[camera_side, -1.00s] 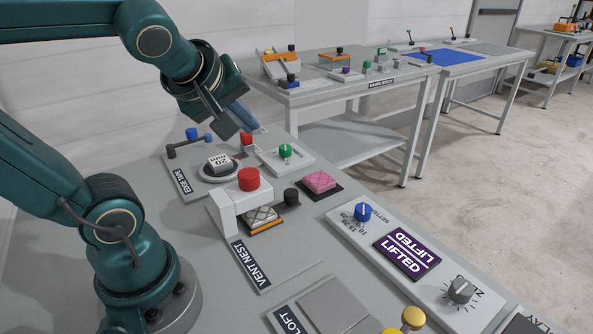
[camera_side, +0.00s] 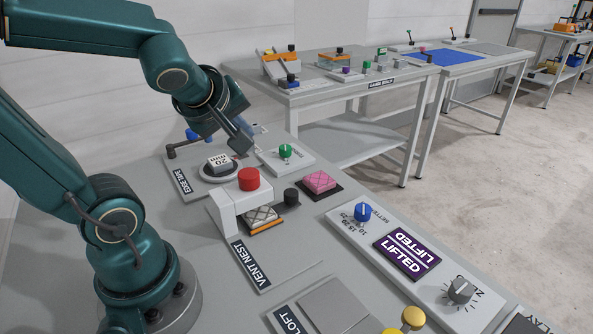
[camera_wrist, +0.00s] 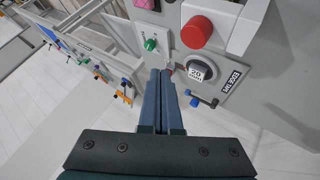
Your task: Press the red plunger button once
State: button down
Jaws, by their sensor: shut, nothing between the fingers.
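The red plunger button (camera_side: 249,179) is a large red cap on a white bracket (camera_side: 228,200) at the VENT NEST station. It stands up with a quilted pad (camera_side: 262,218) beneath the bracket's arm. It also shows at the top of the wrist view (camera_wrist: 197,31). My gripper is behind the button in the side view, above the bench, its fingers mostly hidden by its own dark body. In the wrist view its two blue fingers (camera_wrist: 164,74) are together and empty, apart from the red cap and to the lower left of it.
A round 20 mm dial (camera_side: 219,163) and a green knob (camera_side: 285,152) are near the gripper. A pink pad (camera_side: 319,182), a black knob (camera_side: 291,196) and a blue knob (camera_side: 362,211) lie right of the button. The LIFTED display (camera_side: 407,253) is further right.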

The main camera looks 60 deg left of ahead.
aim_at(247, 176)
jog(key=shift+f, duration=2.6)
jog(key=shift+f, duration=0.4)
dwell(0.4)
jog(key=shift+r, duration=0.45)
jog(key=shift+r, duration=0.1)
